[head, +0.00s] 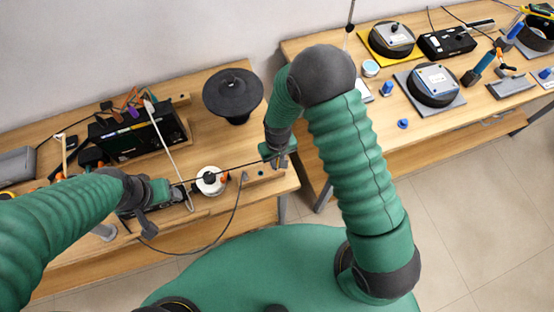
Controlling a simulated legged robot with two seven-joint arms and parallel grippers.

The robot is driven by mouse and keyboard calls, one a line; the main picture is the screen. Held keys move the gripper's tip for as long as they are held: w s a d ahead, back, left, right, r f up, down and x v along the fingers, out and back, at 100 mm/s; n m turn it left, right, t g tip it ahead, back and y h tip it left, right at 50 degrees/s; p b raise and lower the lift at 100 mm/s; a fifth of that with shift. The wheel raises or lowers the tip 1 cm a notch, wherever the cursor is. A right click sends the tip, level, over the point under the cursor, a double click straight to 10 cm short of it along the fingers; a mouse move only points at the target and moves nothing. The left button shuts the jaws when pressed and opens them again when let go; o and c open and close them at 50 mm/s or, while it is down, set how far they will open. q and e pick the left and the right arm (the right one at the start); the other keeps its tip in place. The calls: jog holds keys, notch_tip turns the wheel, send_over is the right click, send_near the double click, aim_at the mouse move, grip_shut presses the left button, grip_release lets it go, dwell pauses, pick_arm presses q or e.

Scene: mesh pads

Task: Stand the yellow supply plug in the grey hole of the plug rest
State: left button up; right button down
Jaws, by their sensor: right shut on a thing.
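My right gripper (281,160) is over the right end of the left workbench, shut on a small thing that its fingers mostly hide. I cannot make out the yellow supply plug or its colour there. A low wooden block with small dark holes, perhaps the plug rest (264,173), lies just below and left of this gripper. I cannot tell which hole is grey. My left gripper (168,192) is low over the front of the same bench, at a dark device; its fingers are too small to read. A thin dark line runs between the two grippers.
A white spool (210,180) stands between the grippers, and a dark cord (232,215) loops below the bench front. A black round-topped stand (233,95) and a black box (140,130) stand behind. The right bench (400,140) holds pads and devices; a gap separates the benches.

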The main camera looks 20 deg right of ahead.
jog(key=shift+f+b, duration=0.75)
jog(key=shift+f, duration=0.45)
jog(key=c, duration=1.3)
grip_release()
jog(key=shift+d, duration=0.1)
jog(key=shift+o, duration=0.2)
jog(key=shift+r, duration=0.1)
notch_tip(320, 180, up, 17)
jog(key=b, duration=0.1)
jog(key=s+d+m+t, duration=0.1)
jog(key=s+d+t, duration=0.1)
jog(key=s+d, duration=0.4)
jog(key=s, duration=0.3)
jog(key=shift+r+t+b, duration=0.2)
jog(key=shift+t+b, duration=0.1)
jog(key=shift+b, duration=0.05)
